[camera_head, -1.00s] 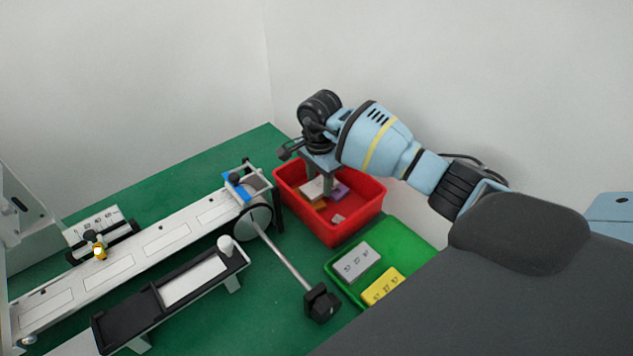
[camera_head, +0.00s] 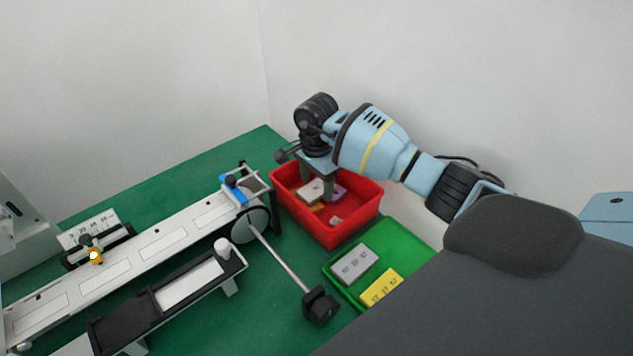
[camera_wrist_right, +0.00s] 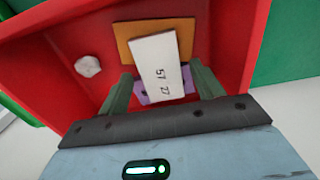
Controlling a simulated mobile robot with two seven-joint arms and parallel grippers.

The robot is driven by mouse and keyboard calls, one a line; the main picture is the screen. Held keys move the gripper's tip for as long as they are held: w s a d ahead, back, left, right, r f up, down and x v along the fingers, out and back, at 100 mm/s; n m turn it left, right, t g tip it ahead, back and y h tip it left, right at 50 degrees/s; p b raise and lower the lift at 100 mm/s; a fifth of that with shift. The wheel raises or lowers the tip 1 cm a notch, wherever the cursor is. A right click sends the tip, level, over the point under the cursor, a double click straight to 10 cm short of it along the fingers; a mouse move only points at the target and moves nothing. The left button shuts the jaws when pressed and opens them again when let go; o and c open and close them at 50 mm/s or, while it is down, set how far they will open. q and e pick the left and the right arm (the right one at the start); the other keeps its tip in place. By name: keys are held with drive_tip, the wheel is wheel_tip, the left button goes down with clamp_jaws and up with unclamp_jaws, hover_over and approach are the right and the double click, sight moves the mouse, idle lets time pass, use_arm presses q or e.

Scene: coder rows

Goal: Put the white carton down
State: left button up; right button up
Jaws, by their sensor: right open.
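The white carton (camera_wrist_right: 157,68) lies in the red bin (camera_wrist_right: 228,45), partly on an orange piece (camera_wrist_right: 127,33) and a purple piece (camera_wrist_right: 141,98). It has dark printed digits. In the head view the carton (camera_head: 311,188) shows inside the red bin (camera_head: 331,238) near my right gripper's fingers. My right gripper (camera_wrist_right: 160,85) points down into the bin, its fingers apart on either side of the carton's near end; it also shows in the head view (camera_head: 323,190). It is open. My left gripper is not in view.
A green tray (camera_head: 392,246) beside the bin holds a grey carton (camera_head: 354,264) and a yellow carton (camera_head: 381,288). A white crumpled bit (camera_wrist_right: 88,66) lies in the bin. A conveyor (camera_head: 165,244) with a rod and black knob (camera_head: 320,306) stands left of it.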

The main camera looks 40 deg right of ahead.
sight(316, 188)
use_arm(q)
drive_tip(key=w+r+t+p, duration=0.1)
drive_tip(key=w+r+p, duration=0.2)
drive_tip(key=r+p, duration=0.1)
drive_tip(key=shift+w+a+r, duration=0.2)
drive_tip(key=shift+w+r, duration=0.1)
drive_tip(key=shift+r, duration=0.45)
use_arm(e)
wheel_tip(316, 188, up, 12)
drive_tip(key=shift+r, duration=0.15)
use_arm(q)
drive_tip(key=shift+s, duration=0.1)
